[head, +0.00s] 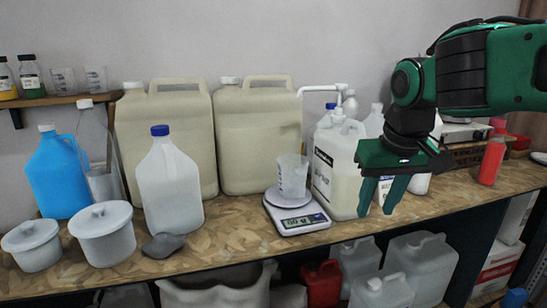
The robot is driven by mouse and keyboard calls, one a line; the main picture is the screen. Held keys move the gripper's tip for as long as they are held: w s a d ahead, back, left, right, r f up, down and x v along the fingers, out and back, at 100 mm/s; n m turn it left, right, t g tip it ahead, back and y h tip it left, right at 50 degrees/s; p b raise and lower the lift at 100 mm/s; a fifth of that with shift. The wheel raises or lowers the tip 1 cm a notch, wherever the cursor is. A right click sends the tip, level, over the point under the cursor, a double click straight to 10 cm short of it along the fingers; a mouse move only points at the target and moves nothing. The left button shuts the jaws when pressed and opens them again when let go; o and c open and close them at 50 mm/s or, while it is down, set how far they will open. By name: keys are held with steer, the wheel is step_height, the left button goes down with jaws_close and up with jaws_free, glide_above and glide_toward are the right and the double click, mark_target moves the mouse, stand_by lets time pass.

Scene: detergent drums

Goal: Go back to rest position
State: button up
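My green gripper (379,193) is in the head view, right of centre. It points down in front of the bottles at the back of the wooden counter (235,250). Its two fingers are apart with a gap between them, and I see nothing held. A kitchen scale (297,215) stands left of the gripper, with a clear measuring beaker (293,178) on it. A white pump jug (338,165) with a label stands just left of the gripper. The gripper hides part of the bottles behind it.
Two large beige drums (165,140) stand against the wall. A blue-capped jug (169,185), a blue jug (57,175) and lidded pots (104,235) fill the left side. A red bottle (492,160) stands at right. Containers, including a red can (322,283), sit below the counter.

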steer(key=s+d+f+m+g, duration=0.1)
steer(key=s+d+f+m, duration=0.1)
steer(key=s+d+f, duration=0.4)
steer(key=s+d+f+m+g, duration=0.1)
steer(key=s+d+f+m, duration=0.15)
steer(key=d, duration=0.65)
steer(key=s+d+f+m, duration=0.1)
steer(key=s+d+f, duration=0.1)
steer(key=s, duration=0.4)
steer(key=s+d+f+m+g, duration=0.1)
steer(key=s+d+f, duration=0.1)
steer(key=s+f, duration=0.2)
steer(key=shift+s+d+f+m+g, duration=0.15)
steer(key=shift+s+d+m+g, duration=0.2)
steer(key=shift+s, duration=0.85)
steer(key=shift+w+f, duration=0.25)
steer(key=shift+w, duration=0.4)
